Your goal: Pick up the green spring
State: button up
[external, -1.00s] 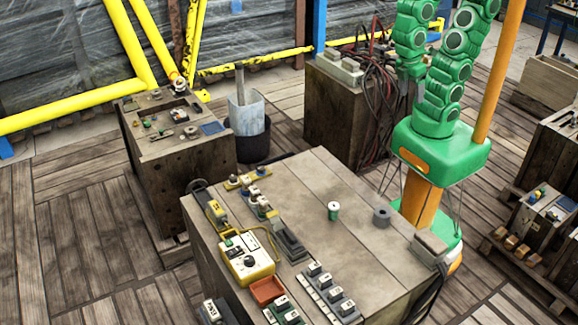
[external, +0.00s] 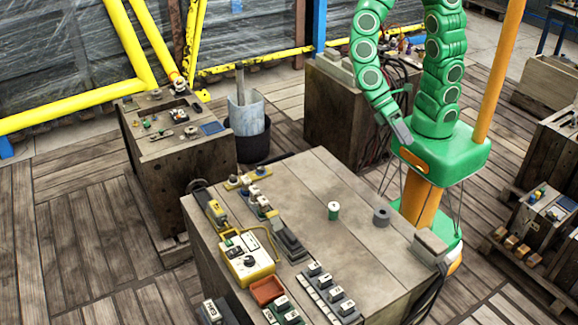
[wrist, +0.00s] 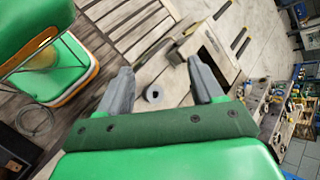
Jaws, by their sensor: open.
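A small green cylinder with a pale top, probably the green spring (external: 334,211), stands upright on the wooden crate top (external: 310,180). It is too small to make out coils, and I cannot pick it out in the wrist view. My gripper (external: 402,131) hangs from the bent arm, above and to the right of it in the picture, well apart from it. In the wrist view my gripper (wrist: 160,66) is open, with nothing held between its two grey fingers.
A grey hollow cylinder (external: 382,215) stands right of the green one and shows between my fingers (wrist: 154,93). A beige block (external: 432,248) sits at the right edge. A yellow control box (external: 247,259), a red tray (external: 267,291) and switches line the left and front.

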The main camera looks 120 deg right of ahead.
jog(key=w+f+m+t+y, duration=0.2)
jog(key=w+f+m+y, duration=0.15)
jog(key=w, duration=0.35)
jog(key=m+t, duration=0.7)
jog(key=m, duration=0.8)
send_near(334, 215)
jog(key=shift+w+a+f, duration=0.15)
jog(key=shift+a+f, duration=0.55)
jog(key=shift+a, duration=0.35)
jog(key=shift+x, duration=1.3)
jog(key=shift+w+h+x, duration=0.25)
jog(key=shift+x, duration=2.2)
jog(key=shift+w+r, duration=0.1)
jog(key=shift+r, duration=0.05)
jog(key=shift+c, duration=0.4)
jog(key=c, duration=1)
jog(key=shift+r, duration=0.15)
